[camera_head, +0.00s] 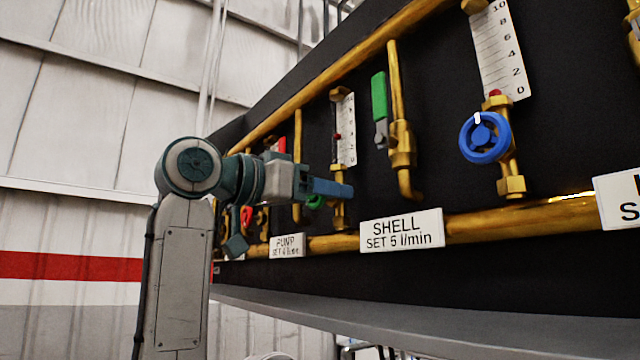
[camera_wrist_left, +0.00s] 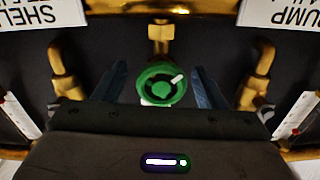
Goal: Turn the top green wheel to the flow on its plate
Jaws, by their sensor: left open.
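The green wheel (camera_wrist_left: 162,86) sits between the two fingers of my left gripper (camera_wrist_left: 159,70) in the left wrist view, with clear gaps on both sides. Its white mark points up and right there. In the head view the wheel (camera_head: 315,202) is partly hidden by my left gripper (camera_head: 334,188), which is open in front of it. A scale (camera_head: 346,128) with a red float stands above this wheel. The pump plate (camera_head: 287,246) is to its left and the shell plate (camera_head: 402,230), reading SET 5 l/min, to its right. The pump plate's figure is too small to read surely.
A blue wheel (camera_head: 486,137) with its own scale (camera_head: 500,50) is further right. A green lever (camera_head: 379,97) on a brass valve stands between them. A brass pipe (camera_head: 470,225) runs below, above a grey ledge (camera_head: 430,318). A red wheel (camera_head: 246,217) shows behind my arm.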

